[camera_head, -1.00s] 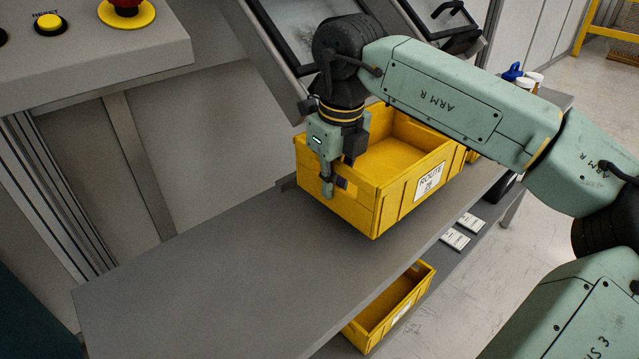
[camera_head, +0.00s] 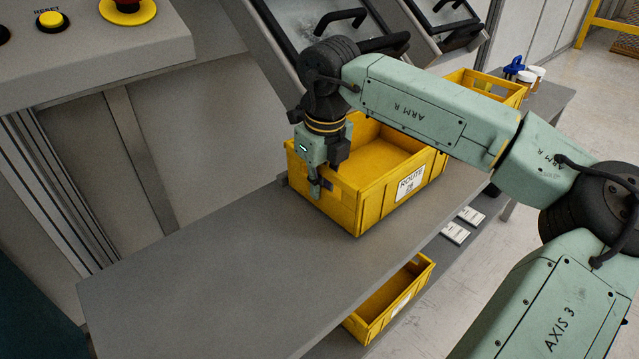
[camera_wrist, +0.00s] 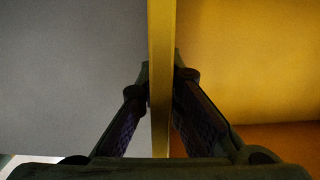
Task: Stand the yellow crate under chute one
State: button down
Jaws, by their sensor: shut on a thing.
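A yellow crate (camera_head: 340,207) with a white "ROUTE" label on its long side is upright on or just above the grey shelf (camera_head: 200,280). My gripper (camera_head: 322,180) is shut on the crate's near end wall, one finger outside and one inside. In the wrist view, my gripper (camera_wrist: 160,100) has its two fingers on either side of the crate's yellow rim (camera_wrist: 161,60). The crate looks empty where I can see in. Slanted chutes with dark-framed clear covers (camera_head: 310,25) are behind and above the crate. No chute number is readable.
A second yellow crate (camera_head: 490,84) stands farther back on the right, partly behind my arm. Another yellow crate (camera_head: 412,290) is on a lower level. White cards (camera_head: 456,232) lie on the lower shelf, and bottles (camera_head: 526,76) stand at the far end. The shelf's near left is clear.

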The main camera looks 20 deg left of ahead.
jog(key=c, duration=1.8)
grip_release()
jog(key=r, duration=0.8)
jog(key=s+d+r, duration=0.1)
jog(key=r, duration=0.3)
jog(key=shift+r, duration=0.15)
